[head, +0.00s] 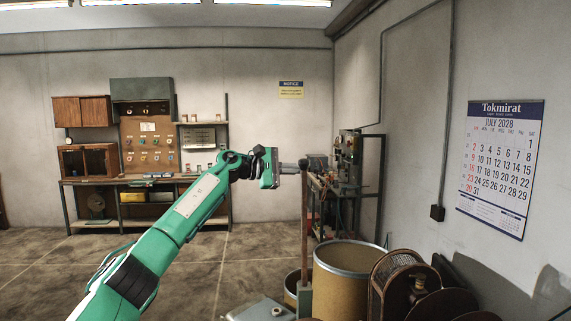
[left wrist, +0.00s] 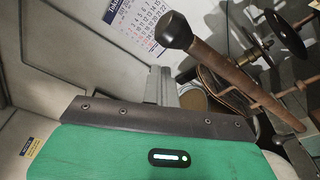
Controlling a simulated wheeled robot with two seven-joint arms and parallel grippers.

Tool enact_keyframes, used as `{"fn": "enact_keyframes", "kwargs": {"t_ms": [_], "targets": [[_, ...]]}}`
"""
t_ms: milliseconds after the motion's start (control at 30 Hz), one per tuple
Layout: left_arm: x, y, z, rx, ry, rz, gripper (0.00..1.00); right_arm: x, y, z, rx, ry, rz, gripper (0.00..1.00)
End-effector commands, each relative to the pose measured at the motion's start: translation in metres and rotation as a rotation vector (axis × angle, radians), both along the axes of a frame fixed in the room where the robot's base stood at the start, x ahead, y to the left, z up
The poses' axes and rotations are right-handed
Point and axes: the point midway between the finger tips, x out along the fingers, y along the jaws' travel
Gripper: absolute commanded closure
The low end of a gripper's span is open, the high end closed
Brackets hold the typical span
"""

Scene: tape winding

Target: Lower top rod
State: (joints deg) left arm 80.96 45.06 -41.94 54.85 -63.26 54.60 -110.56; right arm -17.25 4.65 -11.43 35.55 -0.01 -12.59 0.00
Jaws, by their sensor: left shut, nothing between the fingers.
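A tall brown rod (head: 304,225) stands upright in the middle of the head view, with a dark knob at its top. In the left wrist view a brown rod (left wrist: 235,75) with a dark rounded end runs from the upper middle down to the right. My left gripper (head: 293,168) reaches in from the left at the height of the knob. Its fingers (left wrist: 167,87) are shut and hold nothing. In the head view the fingertips are right beside the knob; I cannot tell whether they touch it. My right gripper is not in view.
A tan drum (head: 345,270) stands right of the rod, with dark brown reels (head: 405,285) beside it. A workbench (head: 145,182) and a machine (head: 348,155) stand at the back. A calendar (head: 501,168) hangs on the right wall. Open floor (head: 225,255) lies left of the rod.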

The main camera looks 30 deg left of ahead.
Motion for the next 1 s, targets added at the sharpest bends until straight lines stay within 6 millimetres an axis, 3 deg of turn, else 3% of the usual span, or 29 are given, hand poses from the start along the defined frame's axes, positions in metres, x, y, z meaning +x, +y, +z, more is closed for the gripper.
{"fn": "enact_keyframes", "kwargs": {"t_ms": [400,800,1000], "targets": [[-0.020,-0.011,0.011,0.002,0.002,-0.001,1.00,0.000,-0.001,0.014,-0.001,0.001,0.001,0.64],[-0.021,-0.012,0.011,0.002,-0.001,-0.002,1.00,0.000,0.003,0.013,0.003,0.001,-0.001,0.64],[-0.024,-0.022,0.010,0.023,-0.031,-0.003,1.00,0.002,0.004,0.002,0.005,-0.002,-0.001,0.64]]}}
